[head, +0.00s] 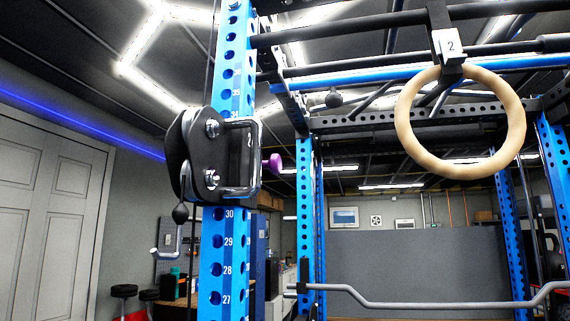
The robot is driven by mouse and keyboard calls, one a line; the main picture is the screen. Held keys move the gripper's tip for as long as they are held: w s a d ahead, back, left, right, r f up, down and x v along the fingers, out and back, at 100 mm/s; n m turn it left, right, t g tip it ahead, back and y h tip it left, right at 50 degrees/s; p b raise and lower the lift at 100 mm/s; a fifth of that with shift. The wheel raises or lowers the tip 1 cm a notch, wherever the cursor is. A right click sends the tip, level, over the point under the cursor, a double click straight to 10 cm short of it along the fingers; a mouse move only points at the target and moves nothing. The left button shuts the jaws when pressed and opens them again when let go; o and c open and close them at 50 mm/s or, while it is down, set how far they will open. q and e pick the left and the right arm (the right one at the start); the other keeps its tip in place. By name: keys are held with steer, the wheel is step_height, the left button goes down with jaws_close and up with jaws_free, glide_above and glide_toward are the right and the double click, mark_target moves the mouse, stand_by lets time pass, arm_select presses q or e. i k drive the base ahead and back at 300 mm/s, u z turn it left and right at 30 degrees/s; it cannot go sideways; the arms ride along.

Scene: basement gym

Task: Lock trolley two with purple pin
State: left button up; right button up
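A black trolley (200,155) with bolted side plates sits around the blue upright (229,255), just above the hole marked 30. A partly visible white mark, perhaps a 2, is on its dark face. The purple pin (274,163) shows as a round knob sticking out at the trolley's right side; its shaft is mostly hidden, and I cannot tell whether it sits in a hole. Neither of my grippers is in view.
A wooden ring (409,126) hangs at the right from a strap with a tag marked 2 (449,45). A bent grey bar (430,304) crosses low at the right.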

mark_target(274, 164)
steer(key=k, duration=0.5)
steer(key=z, duration=1.1)
steer(key=i, duration=0.65)
